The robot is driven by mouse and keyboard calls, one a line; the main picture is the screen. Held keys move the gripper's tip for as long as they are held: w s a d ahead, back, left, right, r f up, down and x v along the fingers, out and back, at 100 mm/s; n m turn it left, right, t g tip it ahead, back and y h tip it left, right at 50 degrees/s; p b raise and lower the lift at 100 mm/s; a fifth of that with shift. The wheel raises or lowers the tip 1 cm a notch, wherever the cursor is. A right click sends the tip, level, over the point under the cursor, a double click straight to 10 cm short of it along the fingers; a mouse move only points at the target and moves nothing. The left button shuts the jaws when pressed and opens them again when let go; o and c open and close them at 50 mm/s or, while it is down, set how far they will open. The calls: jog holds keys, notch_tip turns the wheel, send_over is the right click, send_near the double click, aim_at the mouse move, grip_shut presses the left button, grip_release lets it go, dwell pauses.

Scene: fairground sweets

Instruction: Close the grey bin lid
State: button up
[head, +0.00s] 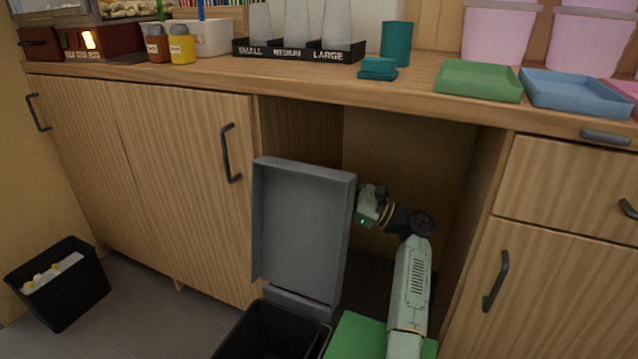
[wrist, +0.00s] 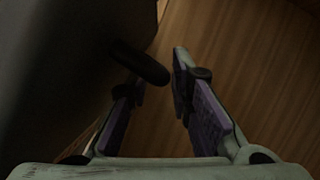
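The grey bin lid (head: 302,225) stands open, nearly upright, at the back of a black bin (head: 262,335) in the head view. My gripper (head: 358,207) is at the lid's right edge, partly hidden behind it. A large dark grey surface, likely the lid (wrist: 60,60), fills the left of the wrist view, close to the left finger. I cannot tell whether they touch.
A green surface (head: 353,338) lies right of the black bin, by my arm. The open cupboard bay (head: 400,150) is behind the lid, under the counter (head: 200,72). Closed cabinet doors (head: 185,180) are to the left. A small black bin (head: 70,300) stands on the floor at far left.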

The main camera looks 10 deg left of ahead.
jog(key=shift+x, duration=0.8)
jog(key=shift+c, duration=0.5)
grip_shut()
